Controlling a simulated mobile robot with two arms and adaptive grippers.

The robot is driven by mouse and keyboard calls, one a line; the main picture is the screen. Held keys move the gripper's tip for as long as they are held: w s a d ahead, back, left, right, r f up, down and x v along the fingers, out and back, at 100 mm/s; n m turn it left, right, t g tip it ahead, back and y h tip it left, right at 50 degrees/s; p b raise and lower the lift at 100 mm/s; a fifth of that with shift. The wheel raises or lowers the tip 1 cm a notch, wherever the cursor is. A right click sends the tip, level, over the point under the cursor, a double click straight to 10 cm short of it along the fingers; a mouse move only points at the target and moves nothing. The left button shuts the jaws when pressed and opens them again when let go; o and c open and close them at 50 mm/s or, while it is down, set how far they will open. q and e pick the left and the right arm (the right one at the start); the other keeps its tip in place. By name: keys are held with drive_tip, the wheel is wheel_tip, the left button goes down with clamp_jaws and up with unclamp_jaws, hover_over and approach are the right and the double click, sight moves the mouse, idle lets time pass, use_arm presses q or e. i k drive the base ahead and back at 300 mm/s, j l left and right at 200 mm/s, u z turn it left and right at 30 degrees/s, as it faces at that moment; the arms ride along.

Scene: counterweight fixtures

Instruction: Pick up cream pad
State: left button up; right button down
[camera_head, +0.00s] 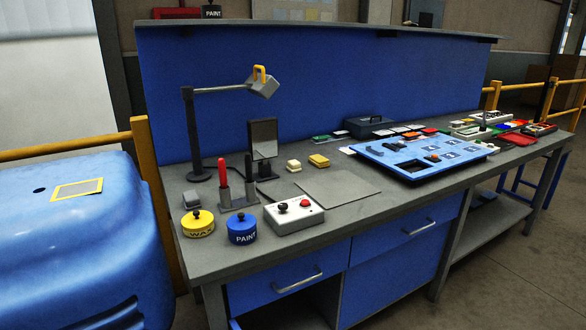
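A small cream pad (293,165) lies on the grey workbench (225,263), toward the back and left of the bench's middle. It looks like a short block with a pale top. A similar yellow pad (319,161) lies just to its right, apart from it. Neither of my grippers shows in the head view. Nothing covers the cream pad.
In front are a control box (294,214), a yellow tin (198,223) and a blue paint tin (241,229). A flat grey mat (345,186) lies to the right, before a blue tray (398,168).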

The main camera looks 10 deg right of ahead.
sight(294, 166)
drive_tip(key=k+l, duration=0.1)
drive_tip(key=l, duration=0.45)
drive_tip(key=l+u, duration=0.15)
drive_tip(key=l, duration=0.35)
drive_tip(key=k+l, duration=0.15)
drive_tip(key=l, duration=0.35)
drive_tip(key=i+l+u, duration=0.1)
drive_tip(key=l, duration=0.25)
drive_tip(key=i+l+u, duration=0.1)
drive_tip(key=i+l, duration=0.15)
drive_tip(key=l, duration=0.15)
drive_tip(key=i+l, duration=0.15)
drive_tip(key=l, duration=0.2)
drive_tip(key=i+l+u, duration=0.15)
drive_tip(key=l, duration=0.25)
drive_tip(key=i+l+u, duration=0.1)
drive_tip(key=l, duration=0.3)
